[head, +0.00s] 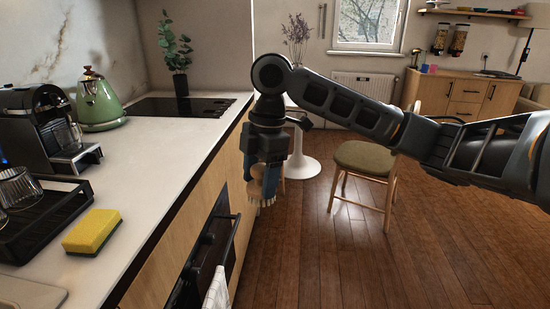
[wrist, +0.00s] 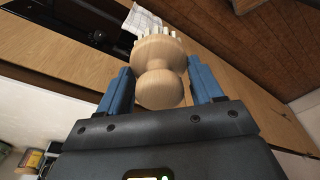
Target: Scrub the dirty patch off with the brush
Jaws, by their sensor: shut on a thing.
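My gripper (head: 263,182) hangs in front of the kitchen counter, over the floor side of its edge. It is shut on a wooden brush (head: 264,190) with pale bristles pointing down. In the wrist view the brush (wrist: 160,72) sits between the two blue fingers, its round knob toward my gripper and its bristles at the far end. The brush touches neither the counter top nor anything else that I can make out. No dirty patch can be made out in either view.
The white counter (head: 160,150) holds a yellow sponge (head: 92,232), a dark tray (head: 40,222) with glasses, a coffee machine (head: 45,130), a green kettle (head: 98,102) and a potted plant (head: 176,55). An oven handle (head: 212,260) with a towel juts out below. A chair (head: 366,160) stands right.

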